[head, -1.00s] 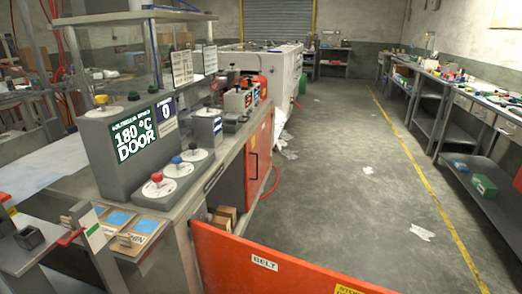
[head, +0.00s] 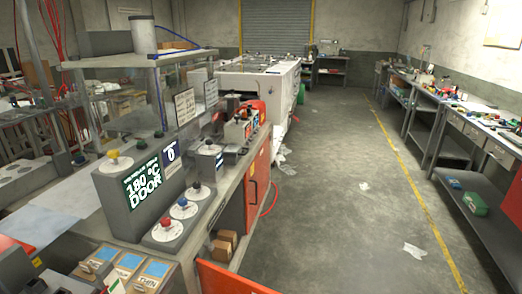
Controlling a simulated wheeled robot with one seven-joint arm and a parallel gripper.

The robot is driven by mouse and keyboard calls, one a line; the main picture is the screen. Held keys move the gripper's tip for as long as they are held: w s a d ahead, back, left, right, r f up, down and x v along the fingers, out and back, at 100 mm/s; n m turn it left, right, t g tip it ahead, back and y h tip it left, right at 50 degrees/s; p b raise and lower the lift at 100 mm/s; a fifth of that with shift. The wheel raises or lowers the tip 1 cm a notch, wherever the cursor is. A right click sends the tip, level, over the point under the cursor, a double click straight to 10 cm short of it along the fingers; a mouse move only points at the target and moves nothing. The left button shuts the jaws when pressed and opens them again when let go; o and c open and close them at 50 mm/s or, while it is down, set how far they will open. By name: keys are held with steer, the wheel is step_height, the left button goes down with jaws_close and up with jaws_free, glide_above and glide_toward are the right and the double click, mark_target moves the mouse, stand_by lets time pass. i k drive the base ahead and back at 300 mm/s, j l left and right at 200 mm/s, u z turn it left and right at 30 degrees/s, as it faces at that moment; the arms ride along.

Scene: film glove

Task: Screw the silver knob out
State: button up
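I cannot make out a silver knob in the head view. A grey control box (head: 118,206) at the left has a lit sign reading 180 °C DOOR. On its top are a yellow knob (head: 113,154) on a white dial and a dark green knob (head: 141,143). My gripper is not in view.
An orange panel (head: 228,281) stands low at the bottom centre. Small bins with blue labels (head: 128,261) are at the bottom left. A white machine (head: 262,80) stands behind. The concrete floor (head: 330,200) is mostly clear, with scraps. A long bench (head: 470,115) runs along the right.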

mark_target(211, 246)
steer(key=i+l+u, duration=0.15)
steer(key=l+u, duration=1.35)
steer(key=j, duration=0.1)
